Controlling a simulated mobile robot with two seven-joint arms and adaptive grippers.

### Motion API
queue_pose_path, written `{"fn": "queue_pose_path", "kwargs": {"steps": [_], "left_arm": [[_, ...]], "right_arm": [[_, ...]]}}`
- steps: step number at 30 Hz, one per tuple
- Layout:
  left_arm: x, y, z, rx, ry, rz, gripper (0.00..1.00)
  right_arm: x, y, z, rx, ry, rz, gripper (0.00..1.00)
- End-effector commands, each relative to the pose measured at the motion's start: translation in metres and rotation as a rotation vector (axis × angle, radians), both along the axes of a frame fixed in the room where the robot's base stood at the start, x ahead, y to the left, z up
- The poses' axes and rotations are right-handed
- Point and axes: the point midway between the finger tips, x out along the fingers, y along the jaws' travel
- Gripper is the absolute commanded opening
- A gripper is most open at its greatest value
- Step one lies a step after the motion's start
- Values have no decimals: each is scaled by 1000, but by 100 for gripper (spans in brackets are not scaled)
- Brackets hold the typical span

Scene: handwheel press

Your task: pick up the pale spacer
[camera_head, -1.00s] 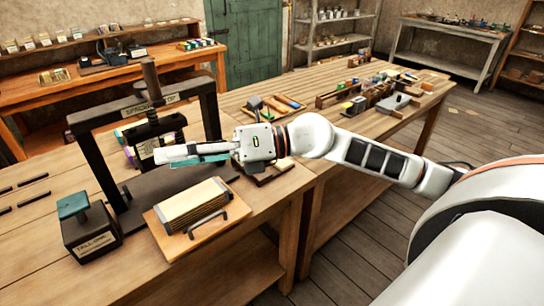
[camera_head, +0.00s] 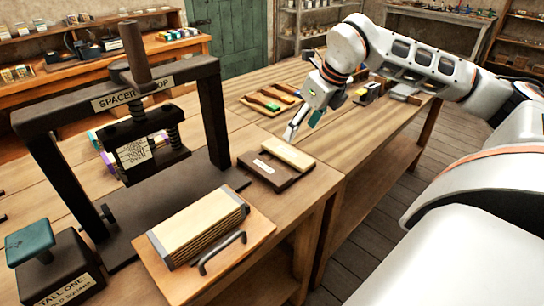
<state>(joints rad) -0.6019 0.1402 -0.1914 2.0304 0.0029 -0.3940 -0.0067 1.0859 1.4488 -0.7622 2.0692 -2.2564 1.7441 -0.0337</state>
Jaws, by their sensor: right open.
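The pale spacer (camera_head: 287,153) is a light wooden bar lying in a dark wooden holder (camera_head: 270,177) that has a small white label, right of the press on the bench. My right gripper (camera_head: 303,127) is just behind and above the spacer, pointing down and to the left. Its fingers are apart with nothing between them. One fingertip looks close to the spacer's far side; I cannot tell whether it touches. My left gripper is not in view.
The dark handwheel press (camera_head: 215,120) stands left of the holder. A stack of pale strips (camera_head: 200,229) sits on a board with a black handle (camera_head: 222,252) in front. A block with a teal top (camera_head: 30,240) stands front left. A tray with coloured pieces (camera_head: 270,99) lies behind.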

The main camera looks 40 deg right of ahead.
Motion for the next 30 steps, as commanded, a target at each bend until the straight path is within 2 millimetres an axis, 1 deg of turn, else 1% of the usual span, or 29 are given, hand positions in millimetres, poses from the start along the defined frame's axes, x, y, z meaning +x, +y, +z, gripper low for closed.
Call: {"fn": "queue_pose_path", "kwargs": {"steps": [1, 3, 5, 17, 24, 27, 30], "left_arm": [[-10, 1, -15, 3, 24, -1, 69], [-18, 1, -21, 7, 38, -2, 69], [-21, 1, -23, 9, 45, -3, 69], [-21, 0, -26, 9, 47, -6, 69], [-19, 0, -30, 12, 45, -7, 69], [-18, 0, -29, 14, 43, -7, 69], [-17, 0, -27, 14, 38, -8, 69]], "right_arm": [[1, 0, -17, 0, 17, -1, 58], [1, 0, -21, 0, 21, 0, 58], [2, 0, -24, 0, 22, 0, 58], [16, 2, -53, 2, 21, 2, 58], [30, 4, -85, 2, 22, 2, 58], [33, 4, -91, 2, 20, 2, 58], [33, 4, -90, 1, 18, 1, 58]]}}
